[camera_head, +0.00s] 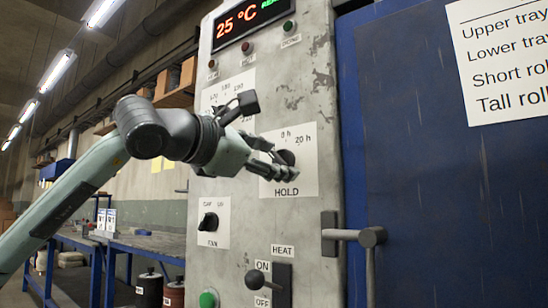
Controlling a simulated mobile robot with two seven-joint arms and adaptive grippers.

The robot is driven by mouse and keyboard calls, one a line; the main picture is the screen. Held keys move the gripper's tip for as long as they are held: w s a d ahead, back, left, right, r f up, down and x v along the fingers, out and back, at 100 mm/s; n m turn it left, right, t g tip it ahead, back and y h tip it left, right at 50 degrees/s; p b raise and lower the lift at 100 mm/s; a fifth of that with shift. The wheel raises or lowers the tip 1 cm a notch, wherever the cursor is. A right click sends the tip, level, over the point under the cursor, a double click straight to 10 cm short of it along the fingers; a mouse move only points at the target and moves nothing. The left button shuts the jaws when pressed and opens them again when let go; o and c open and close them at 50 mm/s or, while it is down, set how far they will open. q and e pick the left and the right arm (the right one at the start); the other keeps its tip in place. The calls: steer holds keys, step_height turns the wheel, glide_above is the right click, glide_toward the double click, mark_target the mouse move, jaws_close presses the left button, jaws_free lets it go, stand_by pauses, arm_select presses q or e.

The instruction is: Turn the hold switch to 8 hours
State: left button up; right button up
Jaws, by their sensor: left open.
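The hold switch (286,158) is a dark round knob on a white plate (308,180) marked HOLD, on the grey control panel. The labels "8 h" and "20 h" show above the knob; the plate's left part is hidden behind my gripper. My left gripper (282,166) reaches in from the left, open, with its fingertips at the knob's left and lower edge. I cannot tell whether they touch it. The knob's pointer is hidden, so its setting cannot be read. My right gripper is not in view.
A temperature dial plate (214,97) is partly behind my left wrist. Below are a fan knob (208,222), a green button (208,299) and a heat lever (256,280). A door handle (350,236) sticks out at the right, by the blue door (450,210).

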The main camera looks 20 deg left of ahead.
arm_select(q)
steer(key=shift+c, duration=0.3)
steer(key=c, duration=1.1)
